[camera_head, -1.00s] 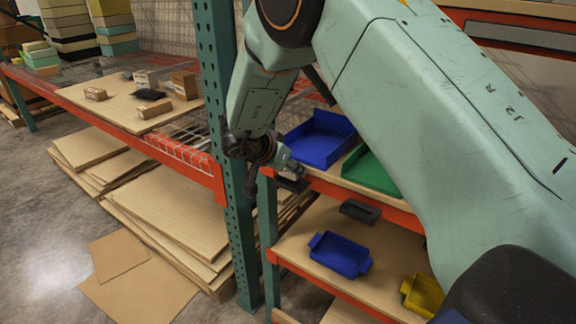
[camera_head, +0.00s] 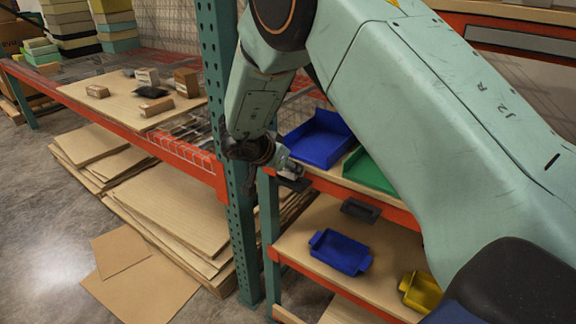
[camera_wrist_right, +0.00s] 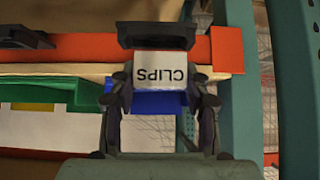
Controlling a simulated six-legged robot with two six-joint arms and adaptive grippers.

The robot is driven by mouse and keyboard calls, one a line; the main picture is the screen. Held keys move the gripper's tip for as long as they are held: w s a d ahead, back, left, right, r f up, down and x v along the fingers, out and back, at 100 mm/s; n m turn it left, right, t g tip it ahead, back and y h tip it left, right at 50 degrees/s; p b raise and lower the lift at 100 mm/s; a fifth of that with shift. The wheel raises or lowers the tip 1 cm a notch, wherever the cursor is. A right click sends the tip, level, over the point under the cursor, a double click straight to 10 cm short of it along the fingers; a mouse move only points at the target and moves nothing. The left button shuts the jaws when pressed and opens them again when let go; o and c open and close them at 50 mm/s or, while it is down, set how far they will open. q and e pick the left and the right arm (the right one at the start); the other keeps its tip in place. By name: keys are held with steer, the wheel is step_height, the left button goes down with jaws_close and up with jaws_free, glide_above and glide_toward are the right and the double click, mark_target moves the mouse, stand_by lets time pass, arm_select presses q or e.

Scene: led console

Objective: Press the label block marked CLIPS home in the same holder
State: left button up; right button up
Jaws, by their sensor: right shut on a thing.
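The white label block marked CLIPS (camera_wrist_right: 160,73) is between the fingers of my right gripper (camera_wrist_right: 161,84) in the right wrist view, its lettering upside down there. A dark holder (camera_wrist_right: 156,36) on the orange shelf edge is directly at the far end of the block. The block appears to meet the holder's mouth, but I cannot tell how deep it sits. In the head view my right gripper (camera_head: 287,170) is at the dark holder (camera_head: 293,184) on the upper shelf's front edge; the block is too small to make out there. My left gripper is not in view.
A second dark holder (camera_head: 361,210) is on the same orange edge to the right. A blue bin (camera_head: 320,138) and a green bin (camera_head: 368,172) stand behind. A green upright post (camera_head: 243,225) is close on the left. Lower bins are blue (camera_head: 340,252) and yellow (camera_head: 421,292).

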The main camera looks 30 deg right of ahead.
steer(key=shift+d+f, duration=0.1)
steer(key=shift+d, duration=0.3)
steer(key=shift+p, duration=0.45)
steer(key=shift+d, duration=0.25)
steer(key=shift+s+a, duration=0.1)
steer(key=shift+a, duration=0.1)
steer(key=shift+d+f, duration=0.1)
steer(key=shift+d, duration=0.05)
steer(key=shift+f, duration=0.1)
steer(key=shift+f, duration=0.2)
stand_by(0.4)
steer(key=shift+s+f, duration=0.1)
steer(key=shift+f, duration=0.5)
stand_by(0.8)
